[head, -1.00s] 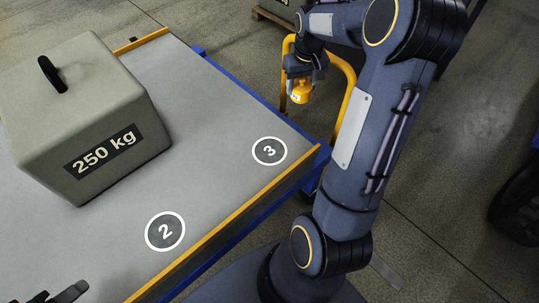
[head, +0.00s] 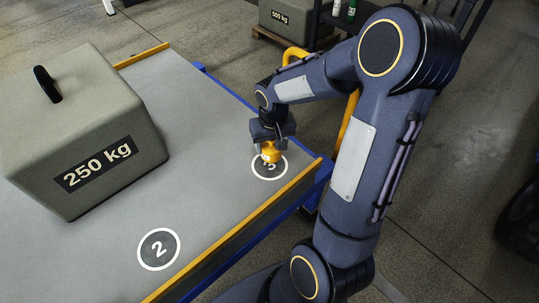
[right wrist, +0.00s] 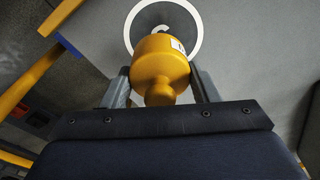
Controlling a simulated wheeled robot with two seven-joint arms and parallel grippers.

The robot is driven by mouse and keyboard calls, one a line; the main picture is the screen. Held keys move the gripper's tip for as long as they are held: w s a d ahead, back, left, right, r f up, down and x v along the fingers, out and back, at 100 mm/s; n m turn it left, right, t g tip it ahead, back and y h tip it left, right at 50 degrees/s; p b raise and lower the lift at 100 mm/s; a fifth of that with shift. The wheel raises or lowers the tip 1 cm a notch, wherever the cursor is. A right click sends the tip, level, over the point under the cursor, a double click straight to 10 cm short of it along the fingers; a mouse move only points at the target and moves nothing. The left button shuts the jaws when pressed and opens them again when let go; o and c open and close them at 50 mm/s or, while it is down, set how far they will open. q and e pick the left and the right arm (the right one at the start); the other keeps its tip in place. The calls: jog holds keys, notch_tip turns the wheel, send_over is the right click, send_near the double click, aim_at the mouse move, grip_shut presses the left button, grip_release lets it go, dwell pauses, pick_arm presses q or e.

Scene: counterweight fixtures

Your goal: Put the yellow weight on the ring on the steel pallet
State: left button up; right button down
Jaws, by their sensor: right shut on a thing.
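The small yellow weight (head: 271,153) is held in my right gripper (head: 268,142) at the ring marked 3 (head: 284,174) on the grey steel pallet (head: 205,190). It covers part of that ring and its number. In the right wrist view the yellow weight (right wrist: 160,68) sits between the two fingers of the right gripper (right wrist: 161,82), with the white ring (right wrist: 199,40) behind it. I cannot tell whether the weight touches the pallet. The ring marked 2 (head: 158,249) is bare. My left gripper is out of view.
A large grey 250 kg block (head: 80,130) stands on the pallet's left part. Yellow strips (head: 240,222) edge the pallet, and a yellow rail (head: 347,125) rises beyond its right corner. A 500 kg block (head: 283,17) stands at the back.

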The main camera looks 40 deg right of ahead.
aim_at(269, 155)
jog(key=shift+a+f, duration=0.25)
jog(key=shift+f, duration=0.05)
jog(key=shift+a+f+b, duration=0.1)
jog(key=shift+f+b, duration=0.45)
jog(key=shift+f, duration=1)
jog(key=shift+f, duration=0.1)
jog(key=shift+f, duration=0.1)
jog(key=c, duration=0.5)
grip_release()
